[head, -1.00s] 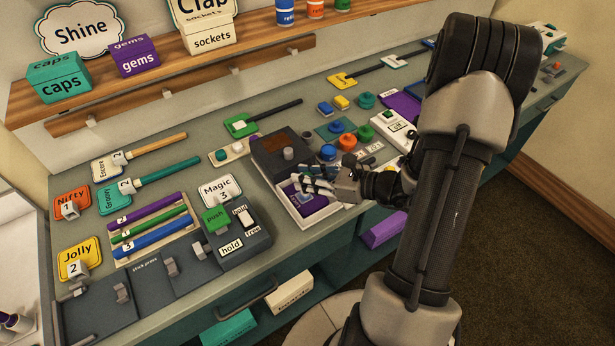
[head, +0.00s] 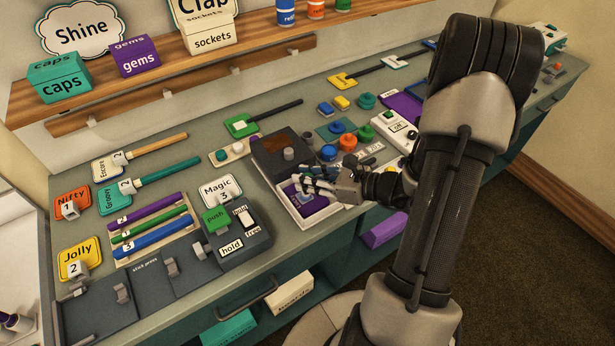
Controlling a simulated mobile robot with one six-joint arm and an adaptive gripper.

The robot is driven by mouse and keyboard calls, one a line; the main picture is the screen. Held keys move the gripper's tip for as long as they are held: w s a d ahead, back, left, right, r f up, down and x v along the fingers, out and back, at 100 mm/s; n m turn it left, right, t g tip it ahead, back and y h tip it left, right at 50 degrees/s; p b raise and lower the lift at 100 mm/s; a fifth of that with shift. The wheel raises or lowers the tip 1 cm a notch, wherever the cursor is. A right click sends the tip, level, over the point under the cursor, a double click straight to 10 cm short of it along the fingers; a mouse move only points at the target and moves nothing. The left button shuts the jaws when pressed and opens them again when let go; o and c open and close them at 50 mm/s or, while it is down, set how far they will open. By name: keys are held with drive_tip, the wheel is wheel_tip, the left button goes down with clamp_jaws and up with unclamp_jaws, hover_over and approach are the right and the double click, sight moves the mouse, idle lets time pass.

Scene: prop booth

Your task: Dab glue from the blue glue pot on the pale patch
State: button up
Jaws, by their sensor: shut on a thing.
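The blue glue pot (head: 328,153) stands on the bench just behind my gripper (head: 303,186), beside an orange pot (head: 347,142) and a green pot (head: 364,132). My gripper is low over a white-rimmed tray (head: 323,215) with a purple panel (head: 311,206) in it. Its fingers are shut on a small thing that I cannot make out. The fingers cover part of the panel. I cannot clearly pick out the pale patch, and I cannot tell whether the held thing touches the panel.
A dark box with a grey knob (head: 288,153) stands close behind the tray. To the left are a push-button unit (head: 236,232), coloured sticks in a rack (head: 152,222) and signs on handles. A shelf (head: 150,70) runs along the wall.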

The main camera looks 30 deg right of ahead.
drive_tip(key=shift+w, duration=0.25)
drive_tip(key=shift+r+p, duration=2.8)
drive_tip(key=shift+r, duration=0.7)
